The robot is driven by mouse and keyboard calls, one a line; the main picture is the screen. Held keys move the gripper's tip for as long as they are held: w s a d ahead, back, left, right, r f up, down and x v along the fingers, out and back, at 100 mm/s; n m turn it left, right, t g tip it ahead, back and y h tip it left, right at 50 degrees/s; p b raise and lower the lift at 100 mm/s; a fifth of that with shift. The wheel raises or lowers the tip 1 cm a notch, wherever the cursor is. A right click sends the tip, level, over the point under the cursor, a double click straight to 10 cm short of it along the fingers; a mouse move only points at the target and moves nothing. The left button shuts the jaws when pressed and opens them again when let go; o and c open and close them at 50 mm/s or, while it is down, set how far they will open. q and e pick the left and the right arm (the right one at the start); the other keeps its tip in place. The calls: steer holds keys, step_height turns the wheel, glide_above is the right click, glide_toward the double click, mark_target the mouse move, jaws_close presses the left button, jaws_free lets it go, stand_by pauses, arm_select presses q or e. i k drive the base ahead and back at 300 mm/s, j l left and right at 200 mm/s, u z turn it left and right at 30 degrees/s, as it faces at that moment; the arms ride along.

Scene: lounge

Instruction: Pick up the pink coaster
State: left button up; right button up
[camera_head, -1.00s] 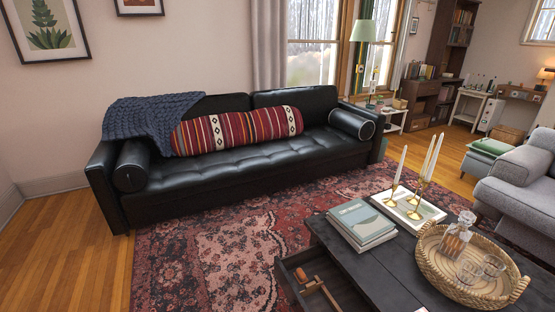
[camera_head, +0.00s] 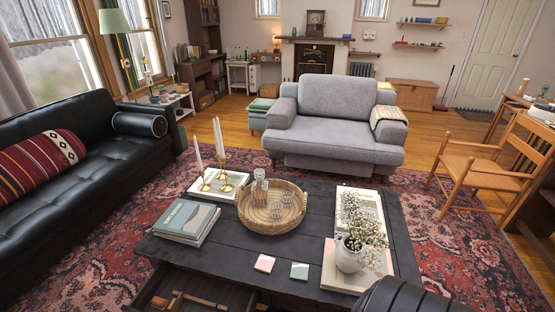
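The pink coaster (camera_head: 265,263) is a small flat square. It lies flat on the dark coffee table (camera_head: 300,218), near the table's front edge. A pale green coaster (camera_head: 300,271) of similar size lies just to its right, apart from it. Nothing covers the pink coaster. Neither of my grippers shows in the head view.
An open drawer (camera_head: 185,293) juts out at front left. A dark rounded seat (camera_head: 405,297) stands at front right.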

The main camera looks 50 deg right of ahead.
mark_target(265, 264)
steer(key=z, duration=1.35)
